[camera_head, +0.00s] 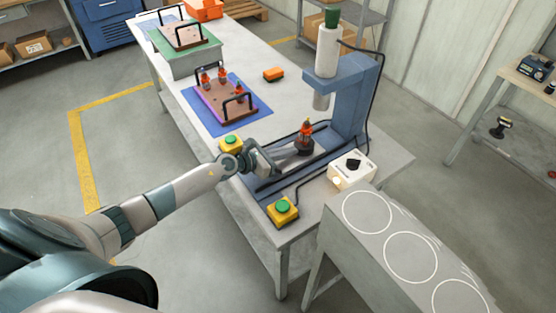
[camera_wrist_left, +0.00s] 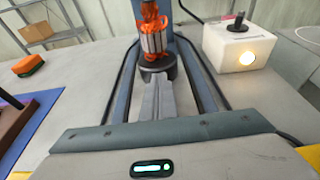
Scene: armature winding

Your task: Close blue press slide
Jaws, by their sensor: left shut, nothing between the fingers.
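The blue press (camera_head: 352,95) stands at the right end of the table, with a grey cylinder (camera_head: 327,52) upright on its head. Its slide rails (camera_head: 322,158) run out toward the front left. A dark round holder (camera_head: 305,147) sits on the slide, outside the space directly under the ram, carrying an upright armature (camera_head: 306,129) with orange ends. The armature (camera_wrist_left: 153,35) and holder (camera_wrist_left: 158,67) also show in the left wrist view. My left gripper (camera_head: 288,155) is shut and empty, low over the rails, its fingertips (camera_wrist_left: 158,80) close to the holder; contact is unclear.
Yellow boxes with green buttons stand by the press (camera_head: 283,210) and behind my wrist (camera_head: 231,143). A white control box (camera_head: 351,171) is at the right. A blue mat (camera_head: 255,107) with a tray lies behind. A grey stand with white circles (camera_head: 410,256) is front right.

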